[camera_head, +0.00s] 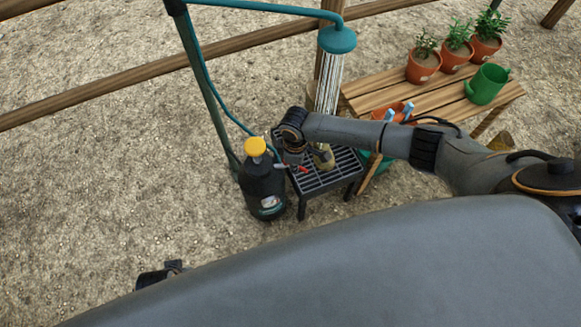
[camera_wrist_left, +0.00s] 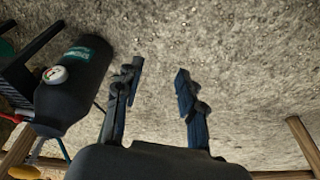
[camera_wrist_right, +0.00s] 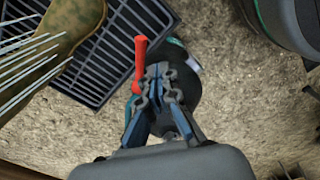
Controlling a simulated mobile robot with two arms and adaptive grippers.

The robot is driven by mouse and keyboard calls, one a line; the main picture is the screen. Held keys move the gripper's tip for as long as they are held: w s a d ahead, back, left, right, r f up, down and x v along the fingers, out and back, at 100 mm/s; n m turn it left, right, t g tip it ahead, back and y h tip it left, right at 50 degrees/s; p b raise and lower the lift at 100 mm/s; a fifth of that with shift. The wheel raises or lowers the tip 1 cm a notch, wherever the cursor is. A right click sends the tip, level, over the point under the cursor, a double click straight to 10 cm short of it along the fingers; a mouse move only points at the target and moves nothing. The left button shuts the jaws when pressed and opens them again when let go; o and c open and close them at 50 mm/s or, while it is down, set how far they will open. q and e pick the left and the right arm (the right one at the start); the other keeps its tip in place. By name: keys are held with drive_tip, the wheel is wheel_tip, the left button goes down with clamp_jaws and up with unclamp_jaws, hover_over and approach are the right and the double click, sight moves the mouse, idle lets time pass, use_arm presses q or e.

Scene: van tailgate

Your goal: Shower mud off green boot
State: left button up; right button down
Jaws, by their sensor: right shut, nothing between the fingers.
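The boot (camera_head: 323,157) stands on a dark grated stand (camera_head: 322,181) under a teal shower head (camera_head: 337,40). Water streams fall from the head toward it. My right arm hides part of the boot. In the right wrist view the boot (camera_wrist_right: 78,20) looks olive green with brown patches, and streams cross beside it. My right gripper (camera_wrist_right: 158,78) is shut and empty, its tips close beside a red lever (camera_wrist_right: 140,62); contact is unclear. The lever also shows in the head view (camera_head: 303,169). My left gripper (camera_wrist_left: 158,82) is open and empty above gravel.
A dark tank (camera_head: 264,187) with a yellow cap stands left of the grate. A slatted bench (camera_head: 440,98) holds potted plants and a green watering can (camera_head: 487,84). A teal post and wooden rails stand behind. Gravel at left is clear.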

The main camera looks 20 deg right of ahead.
use_arm(q)
drive_tip(key=shift+w+d+r+b, duration=0.1)
drive_tip(key=shift+w+r+b, duration=0.05)
drive_tip(key=shift+r, duration=0.4)
drive_tip(key=shift+w+r+b, duration=0.15)
drive_tip(key=shift+r, duration=0.4)
use_arm(e)
drive_tip(key=w+d, duration=0.2)
drive_tip(key=d, duration=0.3)
drive_tip(key=shift+w+d, duration=0.4)
use_arm(q)
drive_tip(key=shift+f, duration=0.1)
